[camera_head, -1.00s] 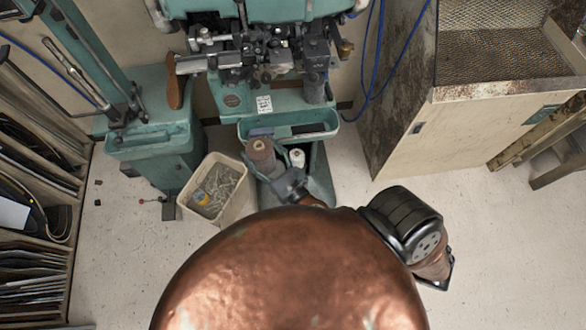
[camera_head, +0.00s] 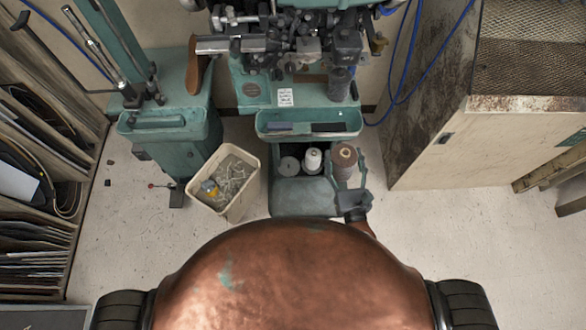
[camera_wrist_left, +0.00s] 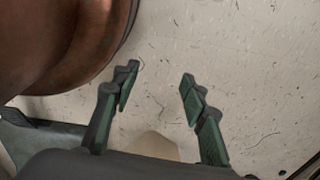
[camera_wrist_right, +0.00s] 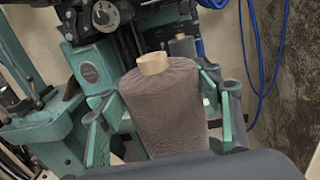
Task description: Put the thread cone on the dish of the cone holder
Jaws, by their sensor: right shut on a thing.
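The brown thread cone (camera_head: 344,173) with its tan core is between the fingers of my right gripper (camera_head: 347,168), which is shut on it. In the right wrist view the cone (camera_wrist_right: 168,110) is nearly upright, with a finger on each side. In the head view it appears right of a white thread cone (camera_head: 312,161). An empty-looking round grey dish (camera_head: 289,165) shows left of the white cone, under the green tray. I take it as the cone holder's dish. My left gripper (camera_wrist_left: 157,92) is open and empty over pale floor, outside the head view.
The stitching machine's green tray (camera_head: 305,123) overhangs the spot behind the cones. A cream bin (camera_head: 250,196) of scraps stands left of the machine base. A rusty-topped cabinet (camera_head: 430,140) is at the right. Floor between the machine base and cabinet is clear.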

